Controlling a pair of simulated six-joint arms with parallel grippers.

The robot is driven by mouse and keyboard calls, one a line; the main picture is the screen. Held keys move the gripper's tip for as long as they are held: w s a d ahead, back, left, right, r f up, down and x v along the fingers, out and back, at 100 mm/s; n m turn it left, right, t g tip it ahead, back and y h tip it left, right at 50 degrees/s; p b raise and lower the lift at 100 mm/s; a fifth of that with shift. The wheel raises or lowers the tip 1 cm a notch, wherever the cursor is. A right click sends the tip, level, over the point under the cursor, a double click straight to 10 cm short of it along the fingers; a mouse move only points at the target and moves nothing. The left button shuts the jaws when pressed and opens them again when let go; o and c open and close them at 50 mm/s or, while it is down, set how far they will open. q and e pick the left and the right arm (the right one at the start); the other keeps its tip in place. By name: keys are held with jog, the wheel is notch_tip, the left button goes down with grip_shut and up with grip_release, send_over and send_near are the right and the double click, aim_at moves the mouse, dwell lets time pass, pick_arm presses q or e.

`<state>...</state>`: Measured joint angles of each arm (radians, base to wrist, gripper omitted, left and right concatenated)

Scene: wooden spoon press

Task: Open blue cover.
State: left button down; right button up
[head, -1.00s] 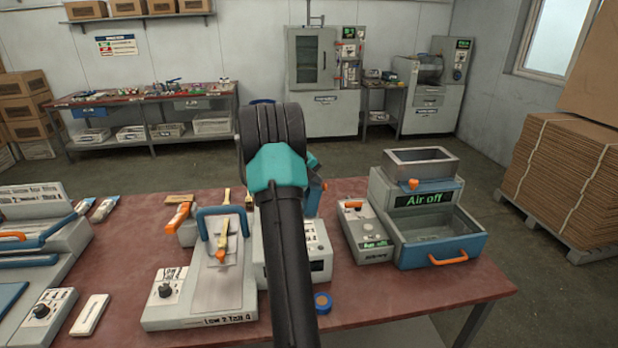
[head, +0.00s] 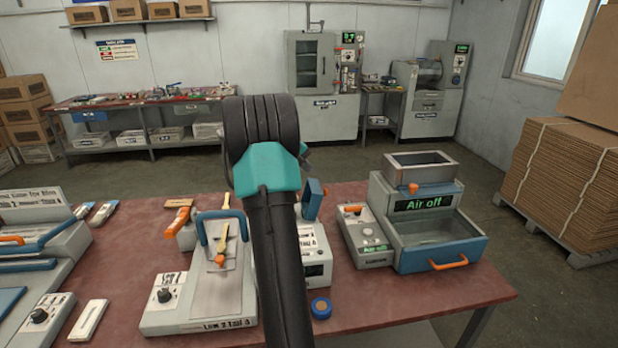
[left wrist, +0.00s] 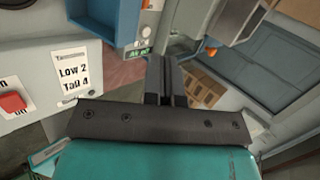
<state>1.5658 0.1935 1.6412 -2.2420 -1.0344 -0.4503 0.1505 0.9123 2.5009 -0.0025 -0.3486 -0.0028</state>
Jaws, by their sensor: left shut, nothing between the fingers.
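A blue cover-like panel (head: 312,199) stands up at the back of a small light-grey device (head: 316,258) in the middle of the table, partly hidden by my left arm. In the left wrist view a blue part (left wrist: 108,22) shows at the top left, above a grey housing with a "Low 2" label (left wrist: 75,76) and a red button (left wrist: 12,102). My left gripper's fingers (left wrist: 166,82) are together and empty, apart from the blue part. In the head view they are hidden behind my dark and teal wrist. My right gripper is not in view.
A press-like unit with a blue handle (head: 203,240) stands left of my arm. A grey "Air off" machine (head: 420,222) with a blue front drawer stands to the right. A blue tape roll (head: 321,307) lies near the front. The table's front right is clear.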

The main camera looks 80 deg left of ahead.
pick_arm(q)
jog(key=r, duration=0.3)
jog(key=s+r, duration=0.1)
jog(key=shift+s+d+r, duration=0.1)
jog(key=shift+d+r, duration=0.3)
